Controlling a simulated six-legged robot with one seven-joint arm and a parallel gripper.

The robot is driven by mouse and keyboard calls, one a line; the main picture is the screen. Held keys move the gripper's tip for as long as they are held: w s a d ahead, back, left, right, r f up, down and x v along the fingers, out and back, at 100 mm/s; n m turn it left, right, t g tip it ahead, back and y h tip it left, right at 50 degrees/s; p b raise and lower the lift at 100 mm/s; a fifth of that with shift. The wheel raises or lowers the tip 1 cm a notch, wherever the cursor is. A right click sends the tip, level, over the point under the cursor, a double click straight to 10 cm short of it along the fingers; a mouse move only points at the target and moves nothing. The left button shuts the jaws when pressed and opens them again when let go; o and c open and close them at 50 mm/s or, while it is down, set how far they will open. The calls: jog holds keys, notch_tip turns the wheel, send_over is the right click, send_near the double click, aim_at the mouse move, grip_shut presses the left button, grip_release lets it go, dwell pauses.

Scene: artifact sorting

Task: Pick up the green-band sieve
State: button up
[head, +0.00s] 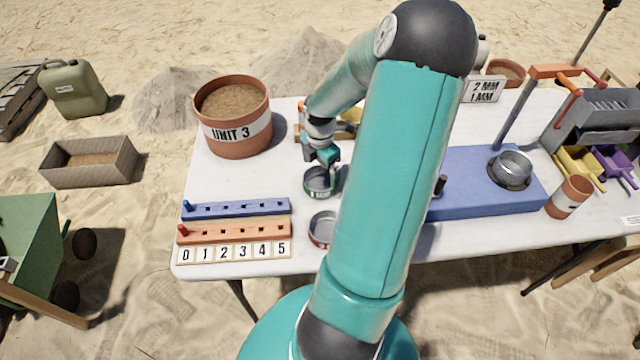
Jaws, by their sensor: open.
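The green-band sieve (320,187) is a small round metal pan with a green band, upright on the white table (230,182). My gripper (326,163) is open above the sieve's far rim, close to it. Whether the fingers touch or straddle the rim is too small to tell. A second sieve with a red band (321,230) stands nearer on the table, partly hidden behind my arm.
A terracotta bucket marked UNIT 3 (236,131) stands at the table's back left. Blue (235,209) and orange (233,231) peg rails lie at the front left. A blue base (467,203) with a metal bowl (512,167) stands right of my arm.

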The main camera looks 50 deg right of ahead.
aim_at(320, 185)
notch_tip(320, 185, down, 5)
jog(key=shift+f, duration=0.2)
jog(key=c, duration=0.7)
jog(key=shift+r, duration=0.15)
jog(key=shift+c, duration=0.2)
